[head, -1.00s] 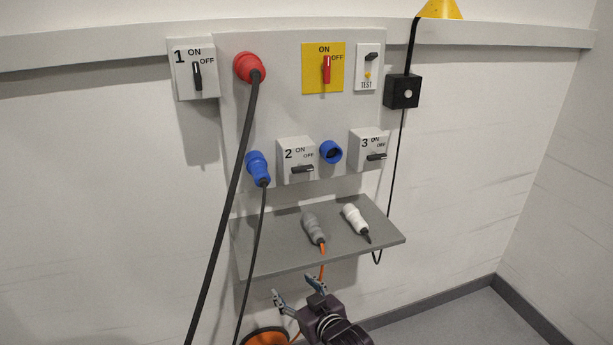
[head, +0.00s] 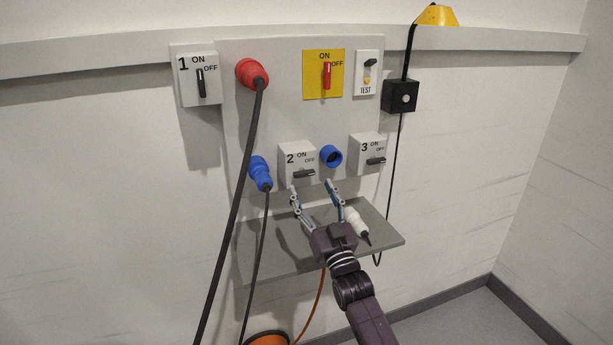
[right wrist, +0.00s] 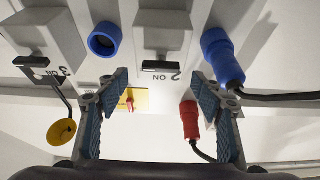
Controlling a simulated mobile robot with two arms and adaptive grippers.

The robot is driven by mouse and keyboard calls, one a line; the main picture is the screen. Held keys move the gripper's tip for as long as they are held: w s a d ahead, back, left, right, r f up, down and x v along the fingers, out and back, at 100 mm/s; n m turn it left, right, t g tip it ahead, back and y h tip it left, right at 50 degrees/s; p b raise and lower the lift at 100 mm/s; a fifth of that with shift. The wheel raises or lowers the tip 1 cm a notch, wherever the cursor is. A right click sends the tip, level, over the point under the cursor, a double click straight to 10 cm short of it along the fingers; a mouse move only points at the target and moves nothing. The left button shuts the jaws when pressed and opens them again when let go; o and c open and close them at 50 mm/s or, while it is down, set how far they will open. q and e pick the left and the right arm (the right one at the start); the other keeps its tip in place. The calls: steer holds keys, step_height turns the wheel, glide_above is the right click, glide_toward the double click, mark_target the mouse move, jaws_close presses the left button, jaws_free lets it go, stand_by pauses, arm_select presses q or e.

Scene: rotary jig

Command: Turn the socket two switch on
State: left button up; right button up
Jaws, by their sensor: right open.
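The socket two switch is a pale box (head: 287,163) marked 2, ON and OFF, low in the middle of the panel. Its black handle (head: 304,174) lies horizontal, on the OFF side. My right gripper (head: 311,187) is open and empty just below and in front of this switch. In the right wrist view, which is upside down, the switch box (right wrist: 163,25) and its black handle (right wrist: 161,66) show between the two open fingers (right wrist: 160,80). I see no contact with the handle. My left gripper is not in view.
A blue plug (head: 260,172) with a hanging cable is left of the switch; an open blue socket (head: 331,156) and switch 3 (head: 365,150) are right. Below is a grey shelf (head: 262,262) with a white plug (head: 354,220). A thick black cable (head: 238,190) hangs from the red plug (head: 250,73).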

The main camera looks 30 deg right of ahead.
mark_target(305, 176)
steer(key=p+x, duration=0.1)
steer(key=x, duration=0.4)
steer(key=shift+f, duration=0.1)
steer(key=c, duration=1.2)
